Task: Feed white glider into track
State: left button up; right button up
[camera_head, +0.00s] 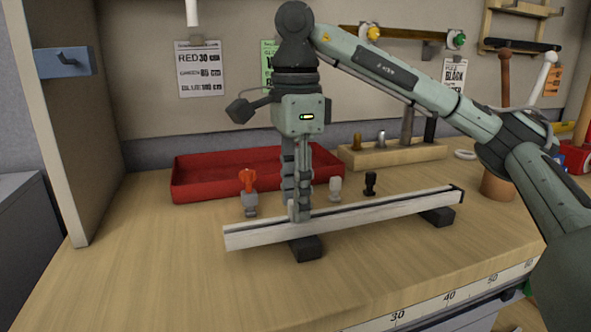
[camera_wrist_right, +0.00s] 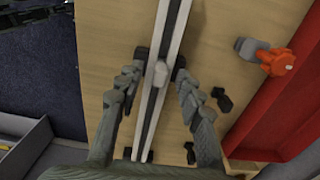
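The pale track (camera_head: 340,216) lies across two dark blocks, with a dark slot along its length. It also shows in the right wrist view (camera_wrist_right: 168,40). My right gripper (camera_head: 298,212) points down over the left part of the track. In the right wrist view its fingers (camera_wrist_right: 158,76) stand spread on either side of a whitish glider (camera_wrist_right: 159,73), with gaps visible beside it. This glider (camera_head: 292,210) is at the track's slot and partly hidden by the fingers in the head view; how deep it sits cannot be told. My left gripper is out of view.
Behind the track stand an orange-topped grey piece (camera_head: 248,190), a light grey piece (camera_head: 335,188) and a black piece (camera_head: 370,183). A red tray (camera_head: 190,190) and a wooden tool block (camera_head: 395,153) are farther back. The table front is clear.

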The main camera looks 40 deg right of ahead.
notch_tip(320, 180, up, 12)
jog(key=shift+f, duration=0.15)
dwell(0.3)
dwell(0.6)
